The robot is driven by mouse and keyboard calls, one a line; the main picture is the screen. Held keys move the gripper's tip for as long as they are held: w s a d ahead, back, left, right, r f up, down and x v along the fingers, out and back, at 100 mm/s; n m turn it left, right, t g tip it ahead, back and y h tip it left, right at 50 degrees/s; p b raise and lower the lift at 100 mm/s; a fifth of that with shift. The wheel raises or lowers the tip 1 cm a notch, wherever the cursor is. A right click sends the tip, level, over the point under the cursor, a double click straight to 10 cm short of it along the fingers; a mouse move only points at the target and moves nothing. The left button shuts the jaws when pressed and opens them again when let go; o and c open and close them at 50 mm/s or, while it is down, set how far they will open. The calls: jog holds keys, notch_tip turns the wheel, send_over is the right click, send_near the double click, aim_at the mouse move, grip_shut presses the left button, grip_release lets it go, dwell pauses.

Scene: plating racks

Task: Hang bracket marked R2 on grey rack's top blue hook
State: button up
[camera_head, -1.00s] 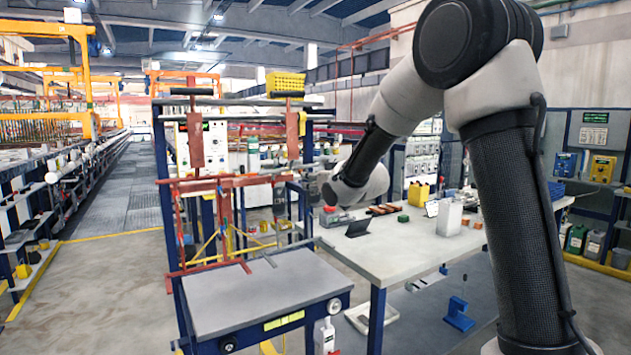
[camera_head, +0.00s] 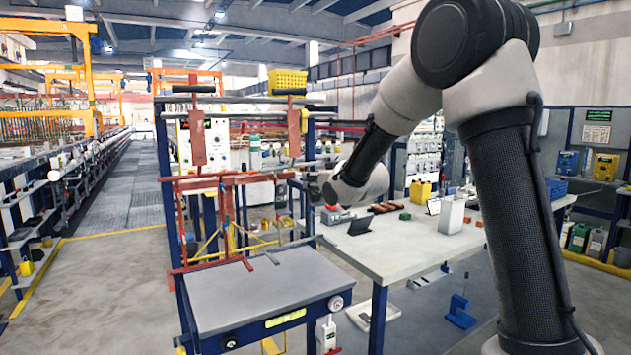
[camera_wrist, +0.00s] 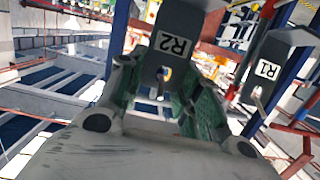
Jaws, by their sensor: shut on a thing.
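My gripper (camera_wrist: 160,100) is shut on the bracket marked R2 (camera_wrist: 160,60), a grey plate with a white label, held between its green-padded fingers. The label reads at a tilt in the wrist view. A second bracket, marked R1 (camera_wrist: 275,60), is to the right in the wrist view, apart from R2. In the head view my gripper (camera_head: 316,186) is at the right side of the rack stand, and the bracket in it is too small to make out. A grey rack foot (camera_head: 290,244) shows on the stand's table. The grey rack's top blue hook cannot be made out clearly.
A red rack (camera_head: 210,265) stands on the grey-topped table (camera_head: 265,290), close to the grey foot. A white workbench (camera_head: 420,245) with small items is to the right. A yellow crate (camera_head: 287,82) sits above the stand. The aisle at left is clear.

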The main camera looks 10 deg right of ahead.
jog(key=o, duration=1.2)
notch_tip(320, 180, up, 9)
jog(key=shift+r, duration=0.15)
jog(key=shift+s+d+r, duration=0.1)
jog(key=shift+r, duration=0.15)
jog(key=s+d+f+m+g+h, duration=0.1)
jog(key=s+d+f+g+h, duration=0.15)
jog(key=s+d, duration=0.6)
jog(key=s+d+f+m+g+h, duration=0.2)
jog(key=s+d+f, duration=0.15)
jog(key=s, duration=0.95)
jog(key=s+d+f+g, duration=0.1)
jog(key=s+f+g, duration=0.1)
jog(key=s, duration=0.6)
jog(key=s+d+f+g, duration=0.1)
jog(key=s+f, duration=0.3)
jog(key=s, duration=0.5)
jog(key=s+d+f+g, duration=0.1)
jog(key=s+f+g, duration=0.2)
jog(key=s, duration=0.5)
jog(key=shift+s+d+f+m+g+h, duration=0.3)
jog(key=shift+s+d+f, duration=0.1)
jog(key=shift+f, duration=0.15)
